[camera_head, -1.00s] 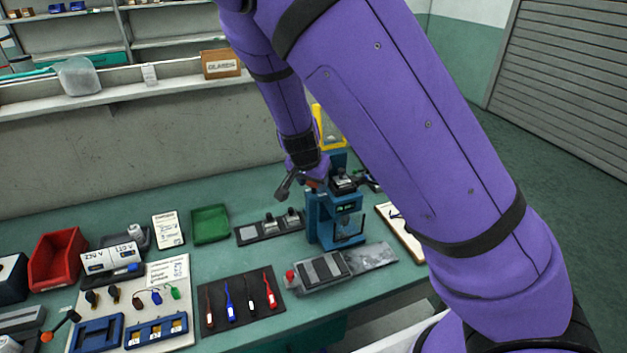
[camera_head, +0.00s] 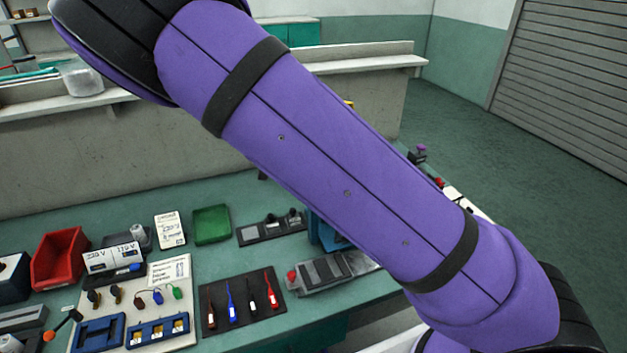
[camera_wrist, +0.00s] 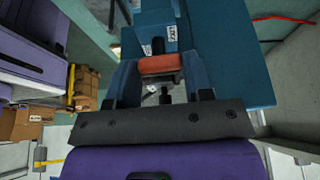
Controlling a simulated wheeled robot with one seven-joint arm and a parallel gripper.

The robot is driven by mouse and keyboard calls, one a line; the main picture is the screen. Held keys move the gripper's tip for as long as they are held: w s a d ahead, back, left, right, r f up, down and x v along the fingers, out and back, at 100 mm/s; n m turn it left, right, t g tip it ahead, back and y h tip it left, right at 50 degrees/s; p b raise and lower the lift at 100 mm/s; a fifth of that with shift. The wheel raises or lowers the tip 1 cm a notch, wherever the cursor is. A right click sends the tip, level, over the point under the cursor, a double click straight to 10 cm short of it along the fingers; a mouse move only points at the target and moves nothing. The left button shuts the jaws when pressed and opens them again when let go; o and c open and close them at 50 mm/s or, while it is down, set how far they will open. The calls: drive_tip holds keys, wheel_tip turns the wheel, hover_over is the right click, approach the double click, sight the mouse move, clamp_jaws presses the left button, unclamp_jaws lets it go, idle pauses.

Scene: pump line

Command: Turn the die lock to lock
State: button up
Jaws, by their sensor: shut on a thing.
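The die lock shows as an orange-red bar (camera_wrist: 160,63) in the wrist view, in front of the blue machine (camera_wrist: 235,50). My gripper (camera_wrist: 162,76) is shut on this bar, with one finger at each end of it. The angle of the lock and any lock marking cannot be read. In the head view my arm covers the gripper, the lock and most of the blue machine; only a strip of the blue machine (camera_head: 322,234) shows beside the arm.
A grey fixture with a red knob (camera_head: 325,270) lies in front of the machine. A dark rail (camera_head: 270,227), a green bin (camera_head: 211,224) and a dark mat with several coloured tools (camera_head: 241,301) stand to the left. A low wall runs behind the bench.

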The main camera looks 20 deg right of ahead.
drive_tip(key=shift+m, duration=0.3)
drive_tip(key=o, duration=0.6)
drive_tip(key=shift+o, duration=0.2)
drive_tip(key=v, duration=1)
drive_tip(key=shift+a+r, duration=0.25)
drive_tip(key=shift+r, duration=0.05)
drive_tip(key=shift+w, duration=0.1)
